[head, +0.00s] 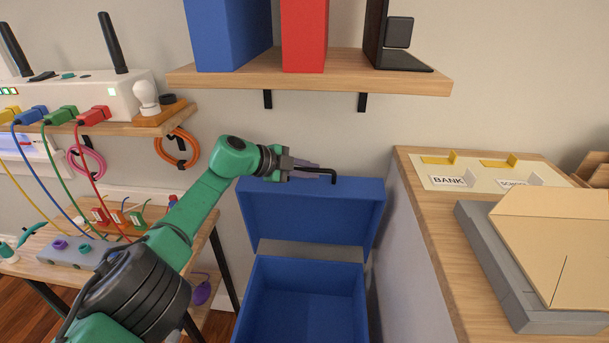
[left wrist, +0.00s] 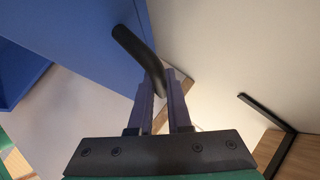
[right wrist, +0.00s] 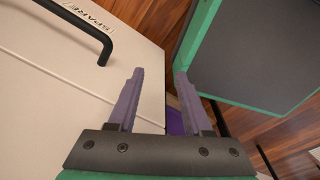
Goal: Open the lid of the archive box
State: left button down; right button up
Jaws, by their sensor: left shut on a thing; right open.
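The blue archive box (head: 308,276) stands low between the table and the wooden counter, and its empty-looking inside shows. Its blue lid (head: 312,217) is raised steeply behind the opening. A black bar handle (head: 333,175) shows at the lid's top edge. My left gripper (head: 316,171) is shut on this handle. In the left wrist view the fingers (left wrist: 160,85) close around the black handle (left wrist: 132,45), with the blue lid (left wrist: 85,30) beside it. My right gripper (right wrist: 159,74) is open and empty in the right wrist view; it is not seen in the head view.
A wall shelf (head: 300,78) with blue and red binders hangs above the lid. The wooden counter (head: 425,225) stands close on the right. Cables and a white router (head: 85,95) are at left. In the right wrist view, a pale front labelled SPARE has a black handle (right wrist: 85,30).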

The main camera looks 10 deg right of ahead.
pick_arm(q)
jog(key=c, duration=0.9)
grip_release()
jog(key=shift+o, duration=0.2)
jog(key=shift+r, duration=0.1)
